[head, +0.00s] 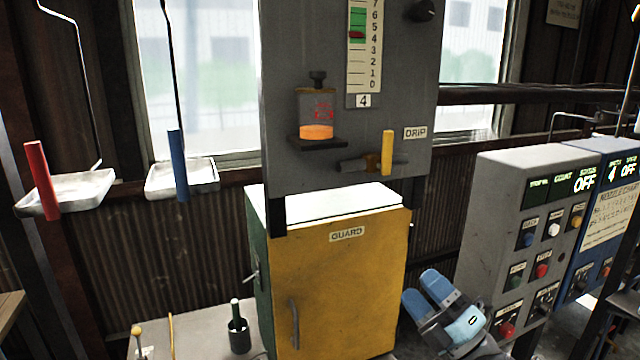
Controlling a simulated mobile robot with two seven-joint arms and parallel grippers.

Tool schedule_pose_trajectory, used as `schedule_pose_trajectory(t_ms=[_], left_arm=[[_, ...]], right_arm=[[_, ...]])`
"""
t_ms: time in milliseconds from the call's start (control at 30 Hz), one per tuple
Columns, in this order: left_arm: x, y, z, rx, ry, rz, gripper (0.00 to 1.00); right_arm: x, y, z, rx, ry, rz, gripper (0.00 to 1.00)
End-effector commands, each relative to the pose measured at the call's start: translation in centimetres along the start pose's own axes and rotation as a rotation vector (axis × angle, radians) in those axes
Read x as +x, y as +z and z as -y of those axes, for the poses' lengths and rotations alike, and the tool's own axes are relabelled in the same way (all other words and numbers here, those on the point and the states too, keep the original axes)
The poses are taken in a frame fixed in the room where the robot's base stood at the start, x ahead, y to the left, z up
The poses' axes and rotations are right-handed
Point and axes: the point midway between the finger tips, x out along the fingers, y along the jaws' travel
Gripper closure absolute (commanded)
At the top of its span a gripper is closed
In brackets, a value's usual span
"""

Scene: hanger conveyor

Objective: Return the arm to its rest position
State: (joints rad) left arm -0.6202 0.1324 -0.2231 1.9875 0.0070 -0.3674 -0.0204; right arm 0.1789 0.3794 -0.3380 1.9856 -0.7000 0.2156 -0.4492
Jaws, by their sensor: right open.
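My right gripper (430,293) shows at the bottom right of the head view, with blue fingertips spread apart and nothing between them. It is in front of the space between the yellow guard box and the grey control box, apart from both as far as I can tell. My left gripper is out of view.
A yellow GUARD cabinet (355,285) stands in the centre under a grey panel (300,40) with a yellow DRIP lever (387,153). A grey control box (500,190) is at right. Trays with a red handle (41,178) and a blue handle (177,165) hang at left.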

Motion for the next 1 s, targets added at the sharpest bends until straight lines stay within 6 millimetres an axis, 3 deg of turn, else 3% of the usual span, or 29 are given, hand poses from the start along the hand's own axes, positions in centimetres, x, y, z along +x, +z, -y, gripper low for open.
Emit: schedule_pose_trajectory(t_ms=[33, 100, 167, 300, 433, 600, 700, 800, 1000], left_arm=[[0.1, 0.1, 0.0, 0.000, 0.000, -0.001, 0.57], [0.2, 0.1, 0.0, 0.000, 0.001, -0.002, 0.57], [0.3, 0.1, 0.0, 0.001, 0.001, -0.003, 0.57], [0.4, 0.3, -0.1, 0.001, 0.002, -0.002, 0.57], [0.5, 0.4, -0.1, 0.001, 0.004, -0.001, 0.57], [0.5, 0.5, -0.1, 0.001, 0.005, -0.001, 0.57], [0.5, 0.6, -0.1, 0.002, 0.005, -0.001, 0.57], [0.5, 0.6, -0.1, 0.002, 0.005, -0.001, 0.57], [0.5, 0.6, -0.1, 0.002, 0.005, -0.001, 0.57]], right_arm=[[-2.5, -0.6, 2.9, 0.139, -0.052, 0.077, 0.33], [-5.9, -1.2, 6.3, 0.331, -0.119, 0.193, 0.33], [-9.1, -2.1, 9.2, 0.493, -0.177, 0.296, 0.33], [-17.3, -5.4, 15.3, 0.849, -0.309, 0.552, 0.33], [-25.1, -9.6, 19.3, 1.134, -0.415, 0.790, 0.33], [-32.9, -14.8, 21.9, 1.395, -0.509, 1.039, 0.33], [-35.5, -16.8, 22.4, 1.479, -0.538, 1.129, 0.33], [-36.7, -17.8, 22.6, 1.521, -0.551, 1.174, 0.33], [-37.0, -17.9, 22.7, 1.530, -0.554, 1.183, 0.33]])
